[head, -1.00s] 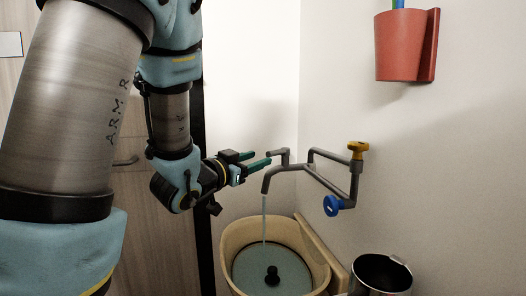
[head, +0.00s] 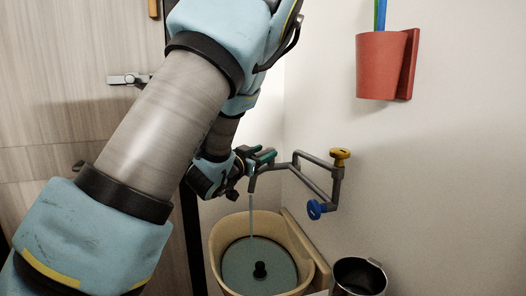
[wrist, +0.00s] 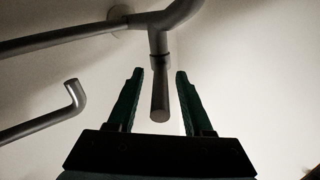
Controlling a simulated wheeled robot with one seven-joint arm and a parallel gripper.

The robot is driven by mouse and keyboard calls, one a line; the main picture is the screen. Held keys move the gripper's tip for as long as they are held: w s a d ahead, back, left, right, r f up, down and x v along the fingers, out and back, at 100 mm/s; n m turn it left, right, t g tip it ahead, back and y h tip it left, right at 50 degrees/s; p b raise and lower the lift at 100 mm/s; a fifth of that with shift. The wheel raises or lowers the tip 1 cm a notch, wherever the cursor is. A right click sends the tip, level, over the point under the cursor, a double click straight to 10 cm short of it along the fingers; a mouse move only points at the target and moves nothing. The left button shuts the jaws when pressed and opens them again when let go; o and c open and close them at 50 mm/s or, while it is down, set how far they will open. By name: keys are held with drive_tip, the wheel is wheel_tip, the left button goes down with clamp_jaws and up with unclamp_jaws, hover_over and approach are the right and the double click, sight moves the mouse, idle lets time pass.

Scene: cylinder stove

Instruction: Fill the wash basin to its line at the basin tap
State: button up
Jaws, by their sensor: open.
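The basin tap (head: 297,177) is a grey pipe frame on the wall with a yellow knob (head: 340,154) and a blue knob (head: 315,209). A thin stream of water (head: 251,215) runs from its spout into the tan wash basin (head: 218,248). Water covers the basin floor around a dark central post; I cannot make out the line. My gripper (head: 264,158) is beside the spout, above the basin. In the wrist view its green fingers (wrist: 158,88) are open and apart, with the spout pipe (wrist: 160,95) showing between them; I cannot tell whether they touch it.
A dark metal jug (head: 360,262) stands to the right of the basin. A red holder (head: 381,66) with blue and green sticks hangs on the wall above. A wooden door (head: 90,140) is at the left.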

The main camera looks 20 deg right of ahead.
clamp_jaws()
idle(0.4)
idle(1.0)
